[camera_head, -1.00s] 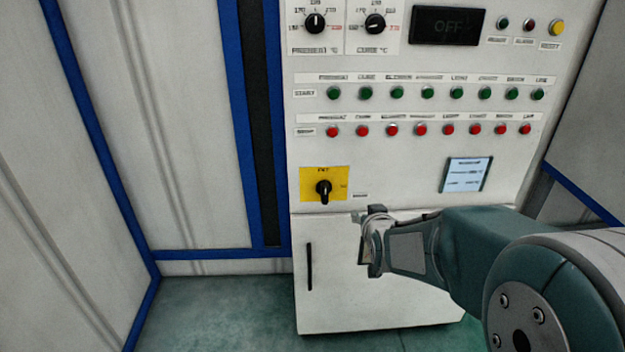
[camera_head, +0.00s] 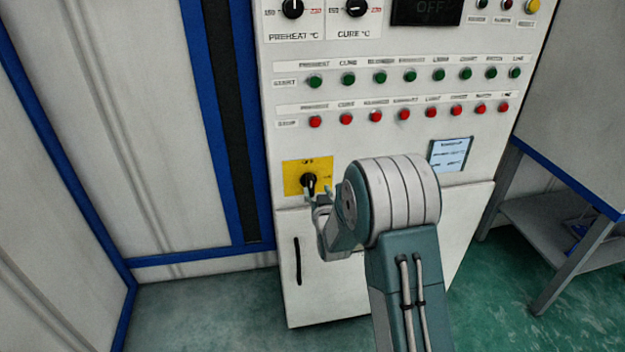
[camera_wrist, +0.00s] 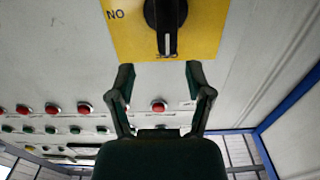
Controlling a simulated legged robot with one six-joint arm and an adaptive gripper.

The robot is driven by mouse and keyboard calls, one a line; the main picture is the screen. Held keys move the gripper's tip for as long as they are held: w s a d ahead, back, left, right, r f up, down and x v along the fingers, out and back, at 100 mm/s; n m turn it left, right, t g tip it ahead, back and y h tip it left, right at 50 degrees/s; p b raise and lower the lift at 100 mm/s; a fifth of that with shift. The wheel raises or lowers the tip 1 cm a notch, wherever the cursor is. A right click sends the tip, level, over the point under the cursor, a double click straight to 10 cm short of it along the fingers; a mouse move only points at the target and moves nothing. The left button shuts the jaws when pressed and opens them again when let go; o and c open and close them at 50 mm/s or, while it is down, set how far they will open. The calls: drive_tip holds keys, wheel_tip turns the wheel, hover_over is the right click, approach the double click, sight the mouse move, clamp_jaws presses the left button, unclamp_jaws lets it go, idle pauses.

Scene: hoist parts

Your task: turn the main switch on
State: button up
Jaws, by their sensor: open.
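The main switch is a black rotary knob (camera_head: 309,182) on a yellow plate (camera_head: 291,170), low on the left of the white control panel. In the wrist view, which is upside down to the panel, the knob (camera_wrist: 165,18) shows at the top, its white mark toward the partly covered OFF label. An ON label (camera_wrist: 116,15) is at the plate's side. My gripper (camera_wrist: 157,72) is open and empty, its two fingers spread on either side of the knob's line and short of it. In the head view my gripper (camera_head: 318,198) is just below and right of the knob, partly hidden by my arm.
Rows of green buttons (camera_head: 410,75) and red buttons (camera_head: 404,114) lie above the switch. A small screen (camera_head: 451,154) is to the right. A cabinet door (camera_head: 325,285) with a black handle is below. A table (camera_head: 585,110) stands at right.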

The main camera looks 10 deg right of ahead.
sight(309, 183)
drive_tip(key=w, duration=0.1)
drive_tip(key=w+a, duration=0.1)
drive_tip(key=w, duration=0.2)
drive_tip(key=shift+w+a, duration=0.15)
drive_tip(key=shift+a, duration=0.15)
drive_tip(key=shift+w, duration=0.4)
drive_tip(key=shift+w+d, duration=0.35)
drive_tip(key=shift+d, duration=0.25)
drive_tip(key=shift+a, duration=0.35)
clamp_jaws()
